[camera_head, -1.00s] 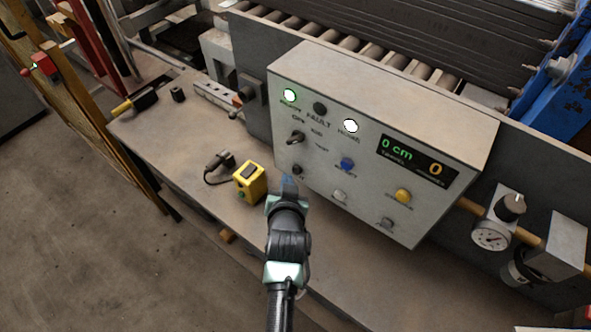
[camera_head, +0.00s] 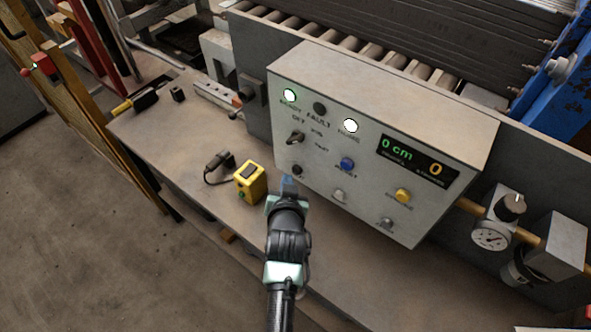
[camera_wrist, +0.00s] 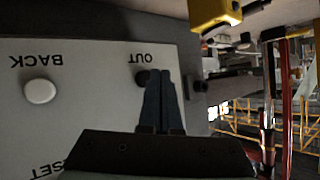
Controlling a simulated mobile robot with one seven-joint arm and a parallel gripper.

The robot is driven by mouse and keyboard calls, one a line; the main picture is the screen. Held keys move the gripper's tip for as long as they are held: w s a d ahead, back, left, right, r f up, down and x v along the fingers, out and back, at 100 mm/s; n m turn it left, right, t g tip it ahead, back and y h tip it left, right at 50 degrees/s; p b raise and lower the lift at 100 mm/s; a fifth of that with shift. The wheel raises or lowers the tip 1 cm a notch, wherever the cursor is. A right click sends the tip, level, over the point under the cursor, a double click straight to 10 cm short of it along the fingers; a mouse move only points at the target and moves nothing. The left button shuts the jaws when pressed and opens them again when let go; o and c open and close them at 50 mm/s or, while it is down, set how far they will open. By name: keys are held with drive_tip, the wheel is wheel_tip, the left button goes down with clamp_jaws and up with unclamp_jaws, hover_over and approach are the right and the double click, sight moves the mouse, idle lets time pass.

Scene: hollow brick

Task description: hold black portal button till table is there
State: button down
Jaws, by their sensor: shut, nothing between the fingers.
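The black button (camera_head: 297,170) is at the lower left of the grey control panel (camera_head: 340,95). In the wrist view the black button (camera_wrist: 142,77) sits under the label "OUT", partly covered by my fingers. My gripper (camera_head: 287,180) is shut and empty, its tips right beside the button. In the wrist view my shut gripper (camera_wrist: 162,75) reaches up to the button's edge. I cannot tell whether it touches or presses it. The panel display (camera_head: 415,160) reads "0 cm" and "0". I cannot make out which thing the portal's table is.
A white button (camera_wrist: 40,91) labelled "BACK" is on the same panel. A blue button (camera_head: 347,164) and a yellow button (camera_head: 403,195) are further right. A yellow box (camera_head: 250,183) with a cable stands on the bench (camera_head: 200,150) left of my gripper.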

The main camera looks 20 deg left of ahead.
drive_tip(key=shift+w+d, duration=0.1)
drive_tip(key=shift+w, duration=0.05)
drive_tip(key=shift+w+b, duration=0.3)
